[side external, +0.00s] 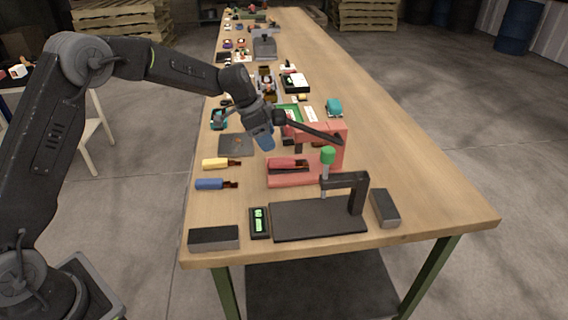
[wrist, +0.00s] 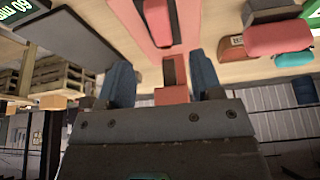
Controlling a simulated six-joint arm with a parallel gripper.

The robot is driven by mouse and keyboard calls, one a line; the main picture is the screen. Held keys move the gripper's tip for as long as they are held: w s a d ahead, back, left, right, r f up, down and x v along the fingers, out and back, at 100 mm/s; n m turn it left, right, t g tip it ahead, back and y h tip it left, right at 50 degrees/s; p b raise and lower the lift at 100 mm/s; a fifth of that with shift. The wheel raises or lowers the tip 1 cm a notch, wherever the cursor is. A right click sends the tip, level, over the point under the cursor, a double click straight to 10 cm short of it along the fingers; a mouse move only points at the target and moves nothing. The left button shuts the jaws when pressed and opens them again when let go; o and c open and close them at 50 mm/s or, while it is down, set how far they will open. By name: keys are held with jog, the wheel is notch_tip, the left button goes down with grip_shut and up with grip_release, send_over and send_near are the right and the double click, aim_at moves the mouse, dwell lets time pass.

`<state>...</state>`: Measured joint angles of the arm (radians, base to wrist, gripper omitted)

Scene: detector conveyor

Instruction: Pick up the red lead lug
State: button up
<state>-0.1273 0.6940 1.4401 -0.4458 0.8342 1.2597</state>
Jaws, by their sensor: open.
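The red lead lug (side external: 285,163), a short red sleeve with a brown end, appears to lie on or against the red press base; I cannot tell which. My gripper (side external: 264,142) hangs above the table, left of the press and up and left of the lug. In the wrist view its two blue fingers stand apart, and the gripper (wrist: 160,65) is open. Red and pink parts show beyond and between the fingers there; I cannot tell which of them is the lug.
The red press (side external: 333,150) stands just right of my gripper. A yellow lug (side external: 215,164) and a blue lug (side external: 209,184) lie to the left. A dark plate with a black stand (side external: 310,220) is in front. Bare wood lies to the right.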

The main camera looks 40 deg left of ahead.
aim_at(280, 160)
jog(key=x, duration=0.8)
jog(key=shift+c, duration=0.4)
jog(key=c, duration=1)
